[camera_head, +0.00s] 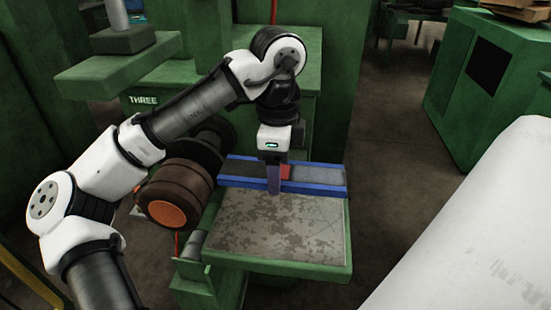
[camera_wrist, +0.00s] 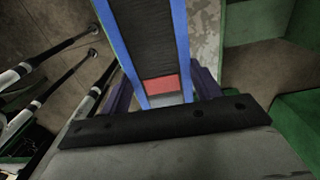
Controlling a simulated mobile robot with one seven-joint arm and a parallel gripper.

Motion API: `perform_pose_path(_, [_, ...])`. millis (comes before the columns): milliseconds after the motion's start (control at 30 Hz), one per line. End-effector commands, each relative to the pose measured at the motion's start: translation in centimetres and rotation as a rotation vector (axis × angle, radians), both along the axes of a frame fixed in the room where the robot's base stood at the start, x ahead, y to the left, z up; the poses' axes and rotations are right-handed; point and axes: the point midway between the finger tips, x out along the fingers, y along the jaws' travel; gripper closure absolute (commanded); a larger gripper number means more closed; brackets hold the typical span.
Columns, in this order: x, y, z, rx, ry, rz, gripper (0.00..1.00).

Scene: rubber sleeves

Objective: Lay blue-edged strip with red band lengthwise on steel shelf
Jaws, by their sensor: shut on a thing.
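The blue-edged strip (camera_head: 318,174) is long, with blue sides, a dark stretch at left, a red band (camera_head: 286,172) near its middle and a grey stretch at right. It lies level across the far edge of the steel shelf (camera_head: 290,230), running left to right; I cannot tell whether it touches the surface. My gripper (camera_head: 274,183) points down and is shut on the strip beside the red band. In the wrist view the strip (camera_wrist: 150,35) runs up the picture between my two fingers (camera_wrist: 163,94), with the red band (camera_wrist: 161,84) close to them.
The shelf's mottled top is bare in front of the strip. A dark roller with an orange end (camera_head: 166,215) is left of the shelf, under my arm. A green machine marked THREE (camera_head: 190,100) stands behind. A large white roll (camera_head: 480,230) is at right.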

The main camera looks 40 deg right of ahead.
Motion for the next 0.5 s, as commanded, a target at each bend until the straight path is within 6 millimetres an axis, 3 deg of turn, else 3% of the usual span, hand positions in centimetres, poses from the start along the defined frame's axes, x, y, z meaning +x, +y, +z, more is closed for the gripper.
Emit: perform_pose_path(500, [0.0,0.0,-5.1,0.0,-0.001,0.002,0.6])
